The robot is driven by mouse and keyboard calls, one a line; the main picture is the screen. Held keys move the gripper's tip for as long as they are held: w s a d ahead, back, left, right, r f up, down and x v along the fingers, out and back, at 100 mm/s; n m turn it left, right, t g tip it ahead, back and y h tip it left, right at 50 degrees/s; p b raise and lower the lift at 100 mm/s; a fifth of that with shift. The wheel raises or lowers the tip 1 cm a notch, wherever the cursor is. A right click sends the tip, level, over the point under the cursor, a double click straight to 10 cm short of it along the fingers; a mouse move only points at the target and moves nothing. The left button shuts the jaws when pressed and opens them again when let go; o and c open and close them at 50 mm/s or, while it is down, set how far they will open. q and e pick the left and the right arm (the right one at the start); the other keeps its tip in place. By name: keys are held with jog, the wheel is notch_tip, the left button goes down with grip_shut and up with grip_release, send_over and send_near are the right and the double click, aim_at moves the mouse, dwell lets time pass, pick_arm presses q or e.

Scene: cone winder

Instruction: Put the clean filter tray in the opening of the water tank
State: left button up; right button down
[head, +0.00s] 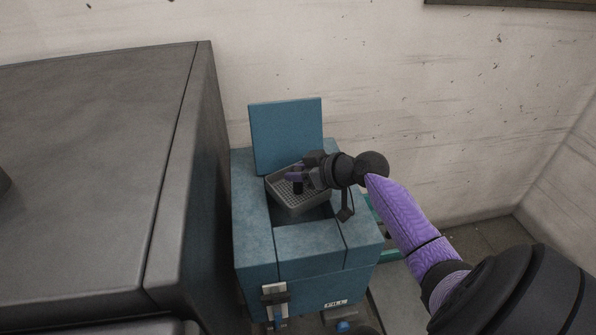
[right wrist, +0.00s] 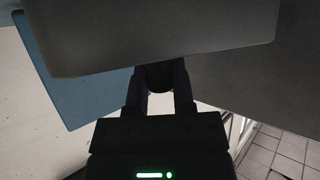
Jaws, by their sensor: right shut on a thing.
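The filter tray (head: 291,205) is a grey tray with a perforated bottom and a raised dark handle in its middle. The water tank (head: 309,248) is a blue box with a raised lid (head: 286,135) at its back and a rectangular opening (head: 308,217) in its top. My right gripper (head: 298,178) is shut on the tray and holds it tilted over the opening. I cannot tell whether the tray touches the rim. My left gripper is not in view.
A large dark grey cabinet (head: 100,170) stands close on the left of the tank. A pale wall (head: 420,90) is behind. The tank's front has a latch (head: 274,296) and a small label (head: 336,302). Open floor (head: 490,236) lies to the right.

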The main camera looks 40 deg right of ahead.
jog(key=shift+f+b, duration=0.6)
jog(key=shift+f, duration=0.05)
jog(key=shift+c, duration=2.3)
grip_release()
jog(key=shift+r, duration=0.1)
jog(key=shift+s+r+p, duration=0.15)
jog(key=shift+r+p, duration=0.7)
jog(key=b+v, duration=0.1)
jog(key=v, duration=1)
jog(key=shift+s, duration=0.2)
jog(key=shift+d, duration=0.1)
